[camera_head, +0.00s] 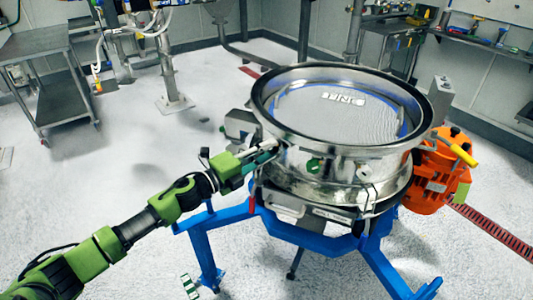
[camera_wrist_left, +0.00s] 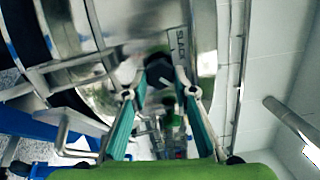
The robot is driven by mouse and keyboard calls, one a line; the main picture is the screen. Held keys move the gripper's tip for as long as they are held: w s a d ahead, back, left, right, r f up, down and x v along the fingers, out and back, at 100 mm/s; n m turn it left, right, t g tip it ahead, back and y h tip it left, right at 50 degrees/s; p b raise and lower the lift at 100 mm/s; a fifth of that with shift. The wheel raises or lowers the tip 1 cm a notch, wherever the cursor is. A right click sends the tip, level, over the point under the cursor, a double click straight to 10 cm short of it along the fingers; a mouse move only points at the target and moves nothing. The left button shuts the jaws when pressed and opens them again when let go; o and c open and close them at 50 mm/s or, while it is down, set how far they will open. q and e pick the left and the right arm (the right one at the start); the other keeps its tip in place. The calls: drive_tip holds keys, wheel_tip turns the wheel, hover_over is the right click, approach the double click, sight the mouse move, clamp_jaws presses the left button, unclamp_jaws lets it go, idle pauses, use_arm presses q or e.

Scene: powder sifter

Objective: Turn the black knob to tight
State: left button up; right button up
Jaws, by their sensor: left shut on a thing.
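The round metal sifter (camera_head: 330,165) stands in the middle of the head view, with a mesh screen inside its rim. My left gripper (camera_head: 268,154) reaches in from the left and meets the sifter's left side. In the left wrist view its two teal fingers (camera_wrist_left: 158,84) close in on a small dark piece, which looks like the black knob (camera_wrist_left: 158,70). The knob is hidden behind the fingers in the head view, and its turned position cannot be read. My right gripper is not in view.
The sifter sits on a blue frame (camera_head: 320,241) with splayed legs. An orange motor (camera_head: 428,178) with a yellow handle is at its right. A metal cart (camera_head: 38,50) stands at the back left.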

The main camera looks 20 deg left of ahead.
use_arm(q)
drive_tip(key=shift+m, duration=0.3)
drive_tip(key=o, duration=1.1)
drive_tip(key=v, duration=1.2)
drive_tip(key=shift+s, duration=0.1)
